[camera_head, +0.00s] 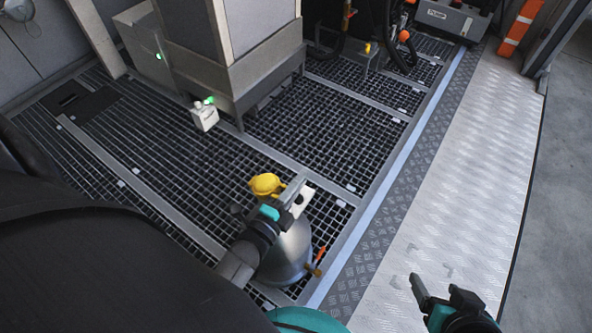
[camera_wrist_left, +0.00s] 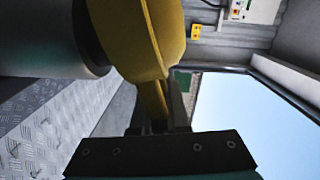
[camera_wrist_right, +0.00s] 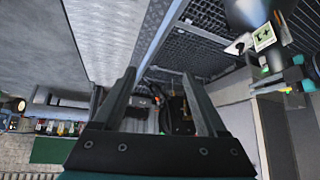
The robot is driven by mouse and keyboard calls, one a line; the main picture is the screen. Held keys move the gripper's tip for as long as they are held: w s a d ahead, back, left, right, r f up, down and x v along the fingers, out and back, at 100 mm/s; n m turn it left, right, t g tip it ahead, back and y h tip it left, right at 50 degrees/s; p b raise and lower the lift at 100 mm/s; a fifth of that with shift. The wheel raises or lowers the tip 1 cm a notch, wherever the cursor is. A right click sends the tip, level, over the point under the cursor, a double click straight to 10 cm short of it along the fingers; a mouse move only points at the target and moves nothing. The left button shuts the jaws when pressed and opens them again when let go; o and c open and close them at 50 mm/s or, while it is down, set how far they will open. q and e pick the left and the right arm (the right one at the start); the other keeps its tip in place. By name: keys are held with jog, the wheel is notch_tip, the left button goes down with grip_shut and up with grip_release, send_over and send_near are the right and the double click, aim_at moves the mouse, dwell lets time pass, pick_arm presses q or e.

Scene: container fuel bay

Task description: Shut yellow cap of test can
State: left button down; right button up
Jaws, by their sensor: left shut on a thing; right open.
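The test can (camera_head: 285,255) is a grey metal can standing on the floor grating, low centre in the head view. Its yellow cap (camera_head: 265,184) shows at the upper left of the can. My left gripper (camera_head: 284,200) is at the can's top and is shut on the cap's narrow yellow tab. In the left wrist view the cap (camera_wrist_left: 160,35) fills the upper middle, beside a dark ring on a grey cylinder. I cannot tell how far the cap is closed. My right gripper (camera_head: 447,293) is open and empty, to the right of the can.
A small white box (camera_head: 204,115) with a green light stands by the grey column base (camera_head: 250,80). An orange-red lever (camera_head: 318,258) sticks out at the can's right side. The tread-plate walkway (camera_head: 470,160) is clear on the right. A pump unit (camera_head: 450,18) stands at the back.

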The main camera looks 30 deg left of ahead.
pick_arm(q)
jog(key=shift+s+f+b, duration=0.1)
jog(key=shift+f+b, duration=0.95)
jog(key=shift+f, duration=0.7)
pick_arm(e)
jog(key=shift+w+a+r+t+y, duration=0.1)
jog(key=shift+w+a+t+y, duration=0.35)
jog(key=shift+a+t, duration=0.3)
jog(key=shift+w+a+r+t+y, duration=0.1)
jog(key=shift+w+a+t+y, duration=0.3)
jog(key=shift+a+t, duration=0.35)
jog(key=shift+w+a+r+t+y, duration=0.1)
jog(key=shift+w+a+t+y, duration=0.35)
jog(key=shift+a, duration=0.45)
pick_arm(q)
jog(key=shift+a, duration=0.1)
jog(key=c, duration=0.9)
grip_release()
jog(key=shift+d+r, duration=0.1)
jog(key=shift+d, duration=0.15)
